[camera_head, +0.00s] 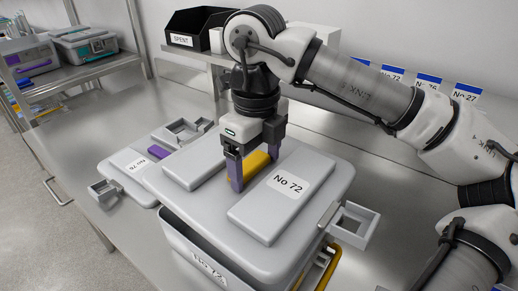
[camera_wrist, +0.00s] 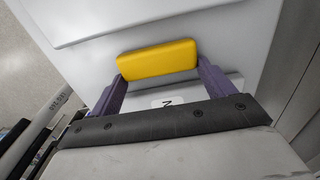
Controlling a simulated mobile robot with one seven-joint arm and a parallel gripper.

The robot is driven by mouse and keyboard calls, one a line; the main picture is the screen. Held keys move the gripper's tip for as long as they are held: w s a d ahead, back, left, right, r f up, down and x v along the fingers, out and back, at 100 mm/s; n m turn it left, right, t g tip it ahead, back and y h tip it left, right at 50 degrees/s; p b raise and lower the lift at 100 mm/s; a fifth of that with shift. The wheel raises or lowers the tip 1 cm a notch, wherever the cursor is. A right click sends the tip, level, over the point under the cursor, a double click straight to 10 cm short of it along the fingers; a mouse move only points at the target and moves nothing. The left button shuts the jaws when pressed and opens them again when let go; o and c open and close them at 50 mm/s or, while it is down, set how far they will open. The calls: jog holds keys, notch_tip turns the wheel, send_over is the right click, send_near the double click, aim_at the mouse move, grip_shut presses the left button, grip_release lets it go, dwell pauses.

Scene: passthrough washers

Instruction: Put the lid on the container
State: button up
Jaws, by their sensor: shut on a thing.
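My gripper (camera_head: 250,160) is shut on the yellow handle (camera_head: 257,163) of the grey lid labelled No 72 (camera_head: 258,222). The handle also shows in the wrist view (camera_wrist: 157,60), between my two purple fingers. The lid is roughly level over the grey container (camera_head: 185,243), whose front label also reads No 72. The lid hides the container's opening. I cannot tell whether the lid touches the rim or hovers just above it. An open-framed latch (camera_head: 353,226) sticks out at the lid's right side.
Another grey lid labelled No 76 (camera_head: 120,170), with a purple handle, lies on the metal bench (camera_head: 100,125) to the left. A black SPENT bin (camera_head: 190,32) stands on the back shelf. Boxed equipment (camera_head: 85,42) sits on a rack at upper left. Yellow parts (camera_head: 326,268) show beside the container's right side.

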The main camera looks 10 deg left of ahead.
aim_at(256, 176)
jog(key=shift+s+f, duration=0.15)
jog(key=shift+f, duration=0.1)
jog(key=shift+f+b, duration=1.8)
jog(key=shift+f, duration=0.8)
jog(key=shift+f+b, duration=1.5)
jog(key=shift+b, duration=0.15)
jog(key=o, duration=1.5)
jog(key=shift+c, duration=0.2)
jog(key=shift+r, duration=0.1)
jog(key=shift+r+p, duration=2.3)
jog(key=shift+r, duration=1.1)
